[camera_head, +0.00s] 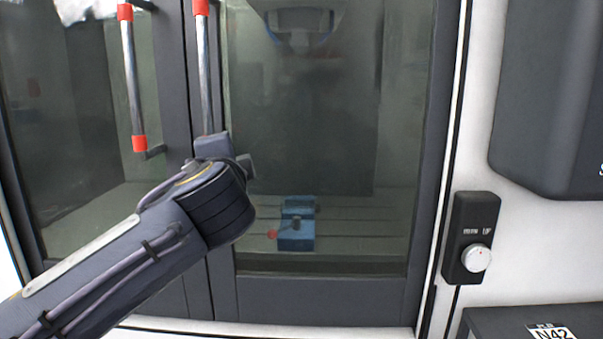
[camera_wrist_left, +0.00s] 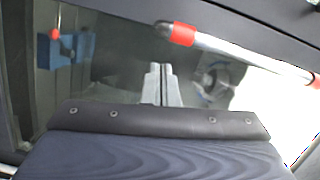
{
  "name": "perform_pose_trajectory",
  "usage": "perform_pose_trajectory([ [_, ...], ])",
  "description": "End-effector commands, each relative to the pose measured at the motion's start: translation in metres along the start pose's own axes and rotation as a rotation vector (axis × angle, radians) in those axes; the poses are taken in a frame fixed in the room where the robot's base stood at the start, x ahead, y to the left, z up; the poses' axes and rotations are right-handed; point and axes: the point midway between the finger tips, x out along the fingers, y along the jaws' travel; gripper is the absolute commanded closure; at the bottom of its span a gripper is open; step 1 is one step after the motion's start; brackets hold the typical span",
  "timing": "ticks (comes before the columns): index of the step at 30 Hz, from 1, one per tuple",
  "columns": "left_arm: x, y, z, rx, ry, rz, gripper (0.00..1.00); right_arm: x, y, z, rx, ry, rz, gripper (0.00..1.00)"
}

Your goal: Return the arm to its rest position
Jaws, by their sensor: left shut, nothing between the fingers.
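My left arm comes in from the lower left in the head view, its wrist in front of the machine's two glass doors. My left gripper (camera_wrist_left: 160,70) shows in the wrist view with its two pale fingers together and nothing between them. In the head view the fingers are mostly hidden behind the wrist. The right door's handle (camera_head: 204,75), a metal bar with red ends, rises just above the wrist; its lower end is hidden. In the wrist view this handle (camera_wrist_left: 240,55) lies to the right of the fingers, apart from them. My right gripper is not in view.
The left door's handle (camera_head: 132,85) hangs to the left. Behind the right door's glass a blue vise (camera_head: 297,232) with a red-tipped lever sits on a slotted bed. A black control box with a white knob (camera_head: 477,258) is on the white panel at right.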

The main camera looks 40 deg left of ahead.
Motion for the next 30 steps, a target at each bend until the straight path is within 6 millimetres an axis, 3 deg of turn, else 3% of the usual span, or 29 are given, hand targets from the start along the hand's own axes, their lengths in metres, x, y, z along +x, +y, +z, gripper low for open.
perform_pose_trajectory([
  [5,0.000,0.000,0.000,0.000,0.001,0.002,1.00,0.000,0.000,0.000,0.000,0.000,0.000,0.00],
  [8,-0.001,0.012,0.000,-0.016,0.008,0.051,1.00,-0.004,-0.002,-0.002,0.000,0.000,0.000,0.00],
  [11,-0.007,0.050,0.001,-0.071,0.024,0.197,1.00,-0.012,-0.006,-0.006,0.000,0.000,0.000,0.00],
  [13,-0.019,0.091,0.003,-0.142,0.030,0.357,1.00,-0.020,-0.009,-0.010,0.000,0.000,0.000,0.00],
  [17,-0.066,0.177,0.007,-0.334,0.000,0.711,1.00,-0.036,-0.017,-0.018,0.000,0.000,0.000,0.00],
  [21,-0.136,0.248,0.006,-0.589,-0.098,1.063,1.00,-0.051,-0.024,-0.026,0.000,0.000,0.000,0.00],
  [25,-0.193,0.285,0.000,-0.810,-0.214,1.299,1.00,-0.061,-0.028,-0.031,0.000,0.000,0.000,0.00],
  [30,-0.232,0.305,-0.008,-0.988,-0.317,1.452,1.00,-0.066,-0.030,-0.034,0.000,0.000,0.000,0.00],
])
